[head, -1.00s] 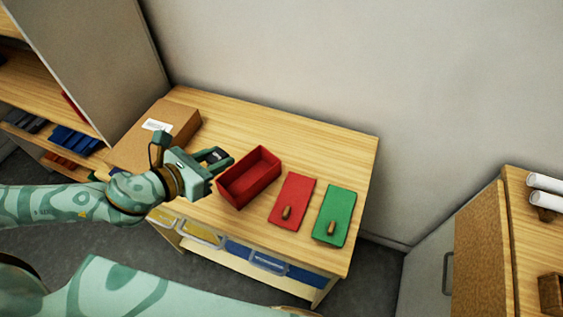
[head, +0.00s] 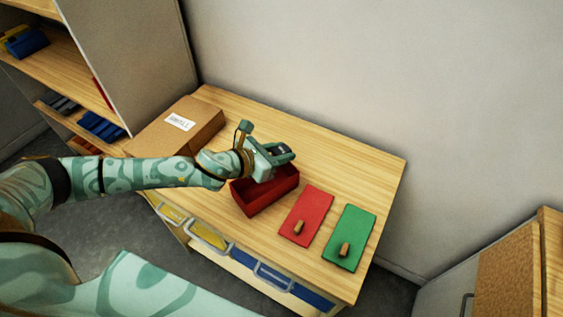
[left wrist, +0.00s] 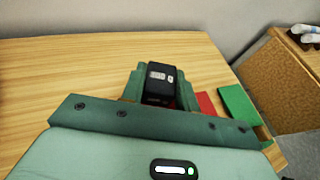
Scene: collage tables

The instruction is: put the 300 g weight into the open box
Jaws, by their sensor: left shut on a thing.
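My left gripper (head: 282,153) is over the back part of the open red box (head: 262,205) in the head view. It is shut on a dark weight (left wrist: 157,84), which shows between the fingers in the left wrist view. The weight has a light label that is too small to read surely. The gripper and wrist hide part of the box's rim and inside. In the left wrist view only a little red of the box shows under the weight. My right gripper is not in view.
A red lid (head: 307,213) and a green lid (head: 350,238), each with a wooden knob, lie on the table (head: 335,160) right of the box. A brown carton (head: 180,130) with a label stands at the left. The back of the table is clear.

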